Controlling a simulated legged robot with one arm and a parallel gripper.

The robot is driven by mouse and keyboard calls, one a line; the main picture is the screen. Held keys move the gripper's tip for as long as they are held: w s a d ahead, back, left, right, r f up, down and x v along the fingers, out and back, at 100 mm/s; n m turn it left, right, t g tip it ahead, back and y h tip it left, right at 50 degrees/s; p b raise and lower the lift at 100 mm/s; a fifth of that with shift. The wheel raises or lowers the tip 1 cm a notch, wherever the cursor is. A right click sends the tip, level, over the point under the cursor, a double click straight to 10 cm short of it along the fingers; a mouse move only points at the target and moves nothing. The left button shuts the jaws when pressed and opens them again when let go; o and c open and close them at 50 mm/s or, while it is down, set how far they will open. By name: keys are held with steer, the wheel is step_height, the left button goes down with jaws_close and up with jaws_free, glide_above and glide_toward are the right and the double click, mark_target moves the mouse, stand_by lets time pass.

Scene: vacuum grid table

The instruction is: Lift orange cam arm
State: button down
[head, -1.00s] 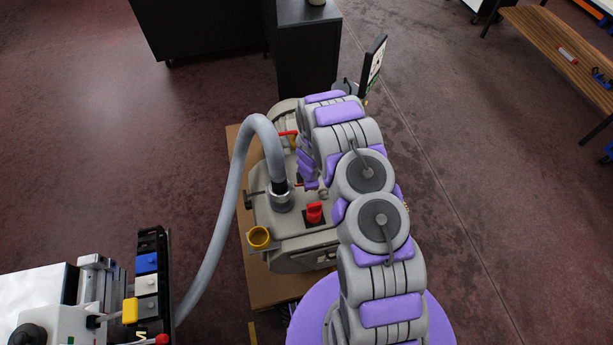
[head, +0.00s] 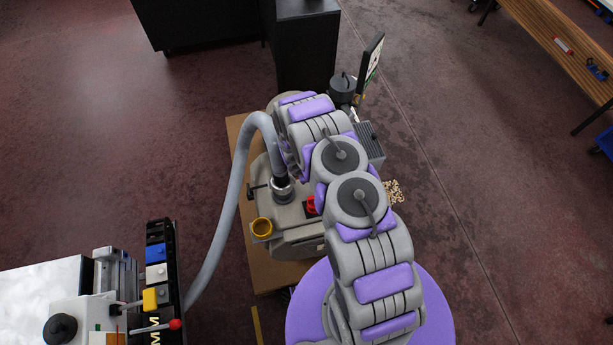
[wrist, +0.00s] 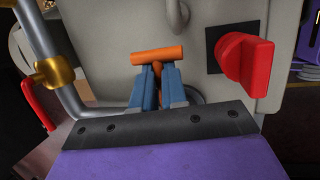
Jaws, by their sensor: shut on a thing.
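The orange cam arm (wrist: 157,55) shows in the wrist view as a short crossbar, with a bit of orange stem below it between my fingers. My gripper (wrist: 159,75) has its blue fingers shut on the cam arm just under the crossbar. The crossbar lies nearly level in the picture, in front of the grey machine body (wrist: 115,28). In the head view my own arm hides the gripper and the cam arm.
A red knob (wrist: 242,64) stands close to the right of my fingers in the wrist view. A control block (head: 157,272) stands lower left.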

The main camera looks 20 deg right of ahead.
steer(key=shift+w+d+r, duration=0.35)
steer(key=shift+w+r, duration=0.2)
steer(key=shift+w, duration=0.05)
steer(key=c, duration=1.4)
jaws_free()
steer(key=shift+h, duration=0.3)
steer(key=o, duration=1.2)
steer(key=shift+s+d+f, duration=0.2)
steer(key=shift+s+f, duration=0.1)
steer(key=shift+f, duration=0.15)
steer(key=shift+o, duration=0.2)
steer(key=shift+s+d, duration=0.15)
steer(key=shift+s, duration=0.1)
steer(key=shift+a+r, duration=0.35)
steer(key=d+p+v, duration=0.1)
steer(key=v, duration=1.5)
steer(key=shift+r, duration=0.4)
steer(key=shift+c, duration=0.2)
